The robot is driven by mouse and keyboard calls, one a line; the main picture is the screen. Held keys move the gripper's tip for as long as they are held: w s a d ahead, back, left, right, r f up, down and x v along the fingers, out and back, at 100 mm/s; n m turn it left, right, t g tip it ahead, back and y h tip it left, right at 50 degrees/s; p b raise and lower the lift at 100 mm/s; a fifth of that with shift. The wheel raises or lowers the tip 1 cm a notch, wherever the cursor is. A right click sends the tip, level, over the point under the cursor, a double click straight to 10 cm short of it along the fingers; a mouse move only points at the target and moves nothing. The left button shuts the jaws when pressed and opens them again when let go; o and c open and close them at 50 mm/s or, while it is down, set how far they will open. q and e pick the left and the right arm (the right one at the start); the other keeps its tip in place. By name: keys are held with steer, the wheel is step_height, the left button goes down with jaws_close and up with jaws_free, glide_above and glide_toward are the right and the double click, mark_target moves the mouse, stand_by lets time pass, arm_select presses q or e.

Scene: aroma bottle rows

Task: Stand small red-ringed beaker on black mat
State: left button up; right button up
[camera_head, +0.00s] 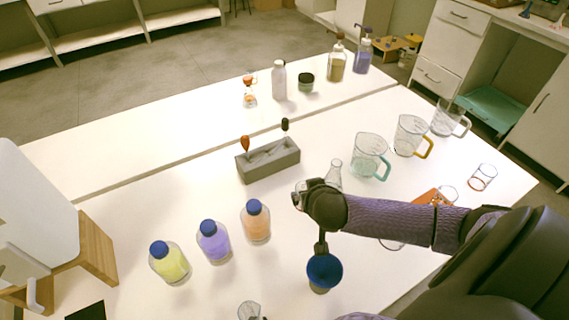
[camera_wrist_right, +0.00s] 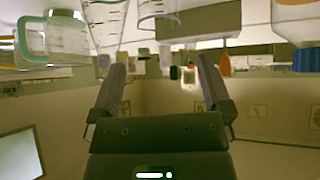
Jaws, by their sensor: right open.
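A small clear beaker with a red-orange ring (camera_head: 482,177) is near the table's right edge in the head view. It stands apart from my right gripper. A corner of the black mat (camera_head: 88,312) shows at the bottom left, mostly cut off. My right gripper (camera_head: 304,190) is over the middle of the table, partly hidden by its own wrist. In the right wrist view my right gripper (camera_wrist_right: 160,82) shows spread, empty fingers. Clear graduated glassware (camera_wrist_right: 158,12) lies beyond them at the top; no red ring can be made out on it. My left gripper is out of view.
Handled jugs (camera_head: 370,157) stand at the right, beside a conical flask (camera_head: 334,175). An orange-red mat (camera_head: 428,197) is partly behind my arm. A grey rack (camera_head: 268,160) and blue-capped bottles (camera_head: 256,222) stand left of my gripper. A wooden stand (camera_head: 96,250) is far left.

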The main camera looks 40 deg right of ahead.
steer(key=shift+m, duration=0.5)
steer(key=b+x, duration=0.2)
steer(key=x, duration=0.1)
steer(key=b+x, duration=0.2)
steer(key=x, duration=0.1)
steer(key=b+x, duration=0.2)
steer(key=x, duration=0.2)
steer(key=shift+s+f, duration=0.35)
steer(key=shift+f, duration=0.15)
steer(key=shift+r, duration=0.15)
steer(key=shift+c, duration=0.3)
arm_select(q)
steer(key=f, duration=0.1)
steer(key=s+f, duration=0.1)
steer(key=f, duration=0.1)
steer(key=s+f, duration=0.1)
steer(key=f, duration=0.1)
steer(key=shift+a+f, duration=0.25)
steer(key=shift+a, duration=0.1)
arm_select(e)
steer(key=c, duration=1.2)
